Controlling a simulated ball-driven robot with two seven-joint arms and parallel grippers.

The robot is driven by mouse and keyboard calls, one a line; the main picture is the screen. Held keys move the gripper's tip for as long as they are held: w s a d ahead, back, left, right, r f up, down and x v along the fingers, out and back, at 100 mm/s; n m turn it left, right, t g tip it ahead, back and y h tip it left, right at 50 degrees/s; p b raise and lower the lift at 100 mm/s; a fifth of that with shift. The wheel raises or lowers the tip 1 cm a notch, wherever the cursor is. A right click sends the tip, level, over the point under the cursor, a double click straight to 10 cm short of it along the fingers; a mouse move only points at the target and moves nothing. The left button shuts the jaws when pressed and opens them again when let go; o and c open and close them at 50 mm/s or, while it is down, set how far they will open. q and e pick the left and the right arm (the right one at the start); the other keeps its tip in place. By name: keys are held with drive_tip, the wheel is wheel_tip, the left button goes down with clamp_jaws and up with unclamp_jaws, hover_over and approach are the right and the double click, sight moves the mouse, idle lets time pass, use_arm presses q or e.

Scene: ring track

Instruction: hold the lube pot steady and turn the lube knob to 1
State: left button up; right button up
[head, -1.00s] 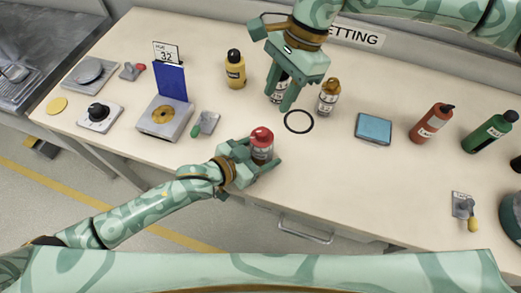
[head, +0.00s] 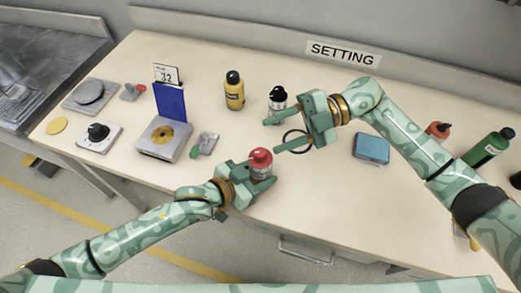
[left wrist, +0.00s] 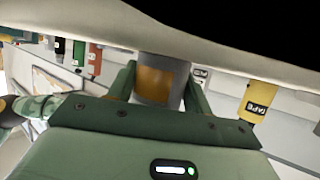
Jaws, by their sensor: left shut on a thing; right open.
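The lube pot (head: 261,171) is a grey pot with a red knob (head: 260,157) on top. It stands upright near the table's front edge; any marks on the knob are too small to read. My left gripper (head: 262,179) is shut around the pot's body. In the left wrist view the grey pot (left wrist: 173,92) with an orange-brown patch sits between the left fingers (left wrist: 160,88). My right gripper (head: 280,132) is open and empty, up and to the right of the red knob and apart from it, its fingers pointing left.
A black ring (head: 288,138) is partly behind the right gripper. A black-capped bottle (head: 277,101) and a yellow bottle (head: 235,92) stand behind. A blue-lidded box (head: 372,148) lies right. A grey device with a blue panel (head: 170,104) and a black knob unit (head: 98,133) are left.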

sight(260, 152)
drive_tip(key=d+f+m+t+y, duration=0.35)
drive_tip(key=d+f+m, duration=0.3)
drive_tip(key=m, duration=0.65)
drive_tip(key=shift+t, duration=0.25)
drive_tip(key=a, duration=0.3)
drive_tip(key=s+a, duration=0.1)
drive_tip(key=a, duration=0.7)
drive_tip(key=shift+s+r, duration=0.2)
drive_tip(key=shift+r, duration=0.2)
drive_tip(key=shift+d, duration=0.1)
drive_tip(key=shift+c, duration=0.4)
drive_tip(key=c, duration=0.9)
